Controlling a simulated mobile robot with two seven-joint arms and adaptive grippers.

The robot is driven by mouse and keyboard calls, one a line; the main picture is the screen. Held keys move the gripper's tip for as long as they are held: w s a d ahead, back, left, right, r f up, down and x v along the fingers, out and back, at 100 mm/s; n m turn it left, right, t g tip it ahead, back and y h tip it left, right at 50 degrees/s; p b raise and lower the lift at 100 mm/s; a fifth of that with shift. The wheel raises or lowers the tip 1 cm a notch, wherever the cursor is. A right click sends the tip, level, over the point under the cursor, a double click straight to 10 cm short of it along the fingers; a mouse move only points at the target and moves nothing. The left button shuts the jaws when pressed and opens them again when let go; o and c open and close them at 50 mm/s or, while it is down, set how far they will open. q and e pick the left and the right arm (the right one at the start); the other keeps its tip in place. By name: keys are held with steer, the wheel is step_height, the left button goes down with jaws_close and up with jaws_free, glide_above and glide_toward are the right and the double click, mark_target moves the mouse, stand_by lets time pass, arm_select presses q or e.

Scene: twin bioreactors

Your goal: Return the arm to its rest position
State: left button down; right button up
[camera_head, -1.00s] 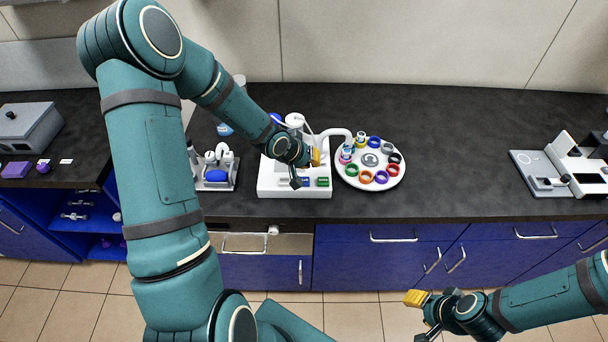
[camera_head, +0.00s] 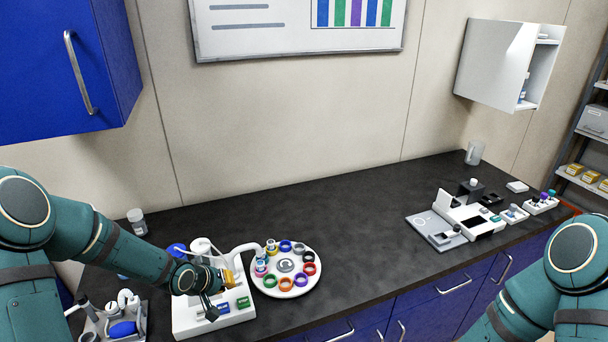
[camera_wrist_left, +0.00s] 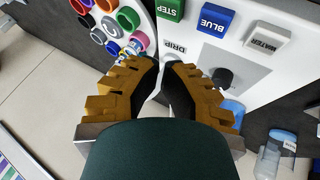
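My left gripper (camera_head: 231,277) hangs over the white device (camera_head: 190,322) on the counter, near its spout and carousel side. In the left wrist view its yellow-brown fingers (camera_wrist_left: 163,66) come almost together, with a narrow gap at the tips and nothing seen between them. Below the tips in that view lies the device's white panel (camera_wrist_left: 203,52) with a green STEP button (camera_wrist_left: 171,8), a blue button (camera_wrist_left: 212,19) and a white one (camera_wrist_left: 264,38). My left arm reaches in from the left. At lower right my right arm shows only in part; its gripper is out of view.
A white round carousel (camera_head: 313,280) with several coloured rings stands right beside the device. A rack (camera_head: 105,330) stands left of it. A clear bottle (camera_wrist_left: 274,150) shows in the left wrist view. A blue wall cabinet (camera_head: 115,55) hangs at upper left. The counter's middle is bare.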

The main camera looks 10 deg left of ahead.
arm_select(q)
steer(key=s+d+f+b, duration=0.1)
steer(key=s+d+f, duration=0.1)
steer(key=d+f, duration=0.1)
steer(key=s+d+f+m+g+h+b, duration=0.1)
steer(key=s+d+f, duration=0.1)
steer(key=d+f, duration=0.2)
steer(key=s+d+f+g+b, duration=0.1)
steer(key=s+d+f+b, duration=0.1)
steer(key=d, duration=0.3)
steer(key=shift+s+d+f+m+h, duration=0.15)
steer(key=shift+d+f+m+h, duration=0.2)
steer(key=shift+f, duration=0.45)
steer(key=s+d+f+m+g+b, duration=0.2)
steer(key=s+d+f+g+b, duration=0.1)
steer(key=s+d+f, duration=0.5)
steer(key=s, duration=0.3)
steer(key=shift+s+f, duration=0.1)
